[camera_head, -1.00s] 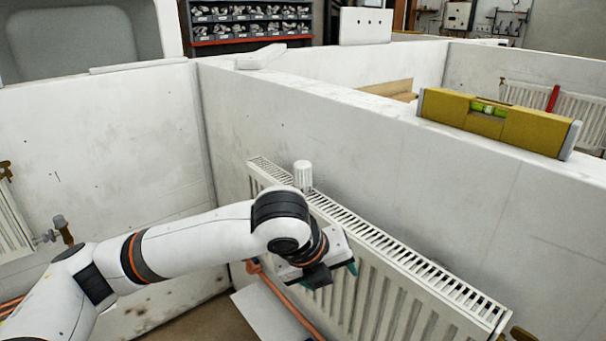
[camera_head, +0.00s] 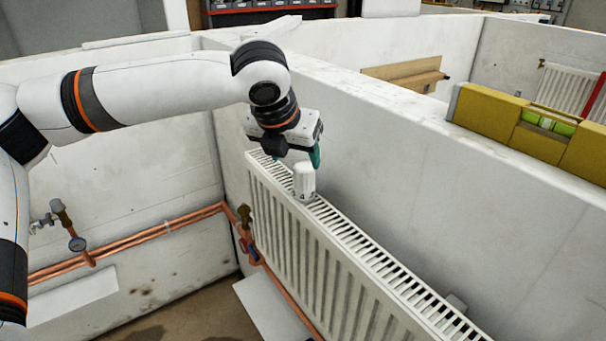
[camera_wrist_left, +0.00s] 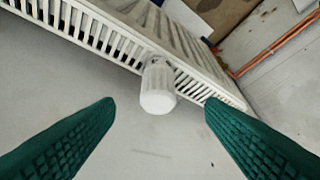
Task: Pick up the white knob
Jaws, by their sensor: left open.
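The white knob (camera_head: 304,180) stands upright on the top grille of the white radiator (camera_head: 350,238), near its far left end. In the left wrist view the knob (camera_wrist_left: 158,88) shows between and beyond the two green fingertips, with the radiator grille (camera_wrist_left: 95,28) behind it. My left gripper (camera_head: 300,158) is just above and behind the knob in the head view, pointing down. Its green fingers (camera_wrist_left: 160,112) are open and apart from the knob, with nothing between them. My right gripper is not in view.
A white partition wall (camera_head: 400,165) runs behind the radiator. A yellow level (camera_head: 520,128) lies on the wall's top at the right. Copper pipes (camera_head: 150,238) with valves run along the left wall. The space above the radiator's right part is clear.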

